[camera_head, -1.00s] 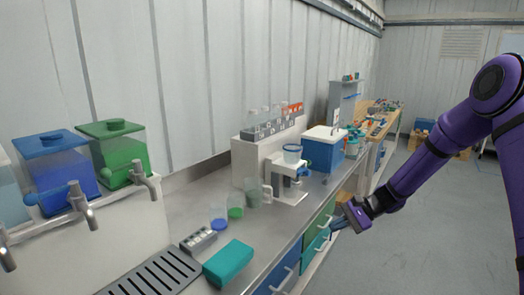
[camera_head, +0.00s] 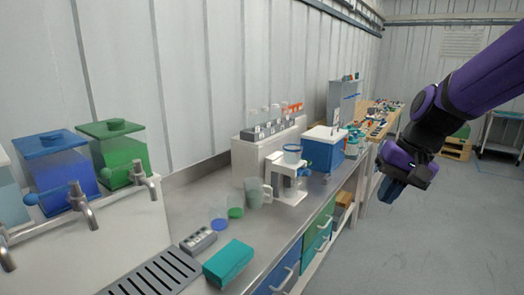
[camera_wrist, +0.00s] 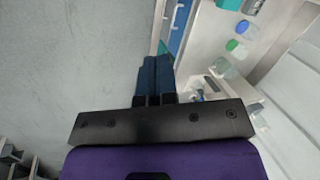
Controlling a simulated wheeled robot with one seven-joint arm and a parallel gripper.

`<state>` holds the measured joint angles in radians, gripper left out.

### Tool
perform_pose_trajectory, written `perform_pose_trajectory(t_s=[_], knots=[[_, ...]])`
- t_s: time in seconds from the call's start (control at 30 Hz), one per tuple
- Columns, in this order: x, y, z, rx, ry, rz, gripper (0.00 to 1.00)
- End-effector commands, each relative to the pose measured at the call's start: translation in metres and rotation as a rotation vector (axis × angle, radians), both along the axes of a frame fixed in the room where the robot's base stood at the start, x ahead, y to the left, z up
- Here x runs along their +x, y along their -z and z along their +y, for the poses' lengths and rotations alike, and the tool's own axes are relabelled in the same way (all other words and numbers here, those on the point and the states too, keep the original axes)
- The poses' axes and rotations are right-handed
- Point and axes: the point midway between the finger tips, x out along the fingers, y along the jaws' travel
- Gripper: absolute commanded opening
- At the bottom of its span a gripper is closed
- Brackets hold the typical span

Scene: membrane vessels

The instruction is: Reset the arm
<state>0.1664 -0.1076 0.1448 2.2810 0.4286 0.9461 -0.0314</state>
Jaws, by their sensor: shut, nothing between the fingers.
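My gripper (camera_head: 389,189) hangs at the end of my purple arm on the right of the head view, out over the floor beside the bench. It points down and is apart from everything. In the wrist view my gripper (camera_wrist: 155,60) has its two dark blue fingers together with nothing between them.
The steel bench (camera_head: 185,212) runs along the wall. On it stand a blue dispenser (camera_head: 60,180), a green dispenser (camera_head: 120,155), a teal box (camera_head: 229,262), clear cups, a white machine (camera_head: 287,180) and a blue-and-white box (camera_head: 323,150). The floor (camera_head: 440,240) to the right is clear.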

Motion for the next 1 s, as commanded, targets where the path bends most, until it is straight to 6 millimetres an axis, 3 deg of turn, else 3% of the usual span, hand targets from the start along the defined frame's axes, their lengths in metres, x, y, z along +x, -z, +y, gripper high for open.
perform_pose_trajectory(t_s=[0.3,0.6,0.8,1.0], knots=[[-0.075,-0.043,-0.018,-0.176,-0.081,-0.182,0.0],[-0.14,-0.063,-0.039,-0.316,-0.135,-0.344,0.0],[-0.164,-0.066,-0.049,-0.367,-0.15,-0.41,0.0],[-0.169,-0.066,-0.052,-0.381,-0.156,-0.425,0.0]])
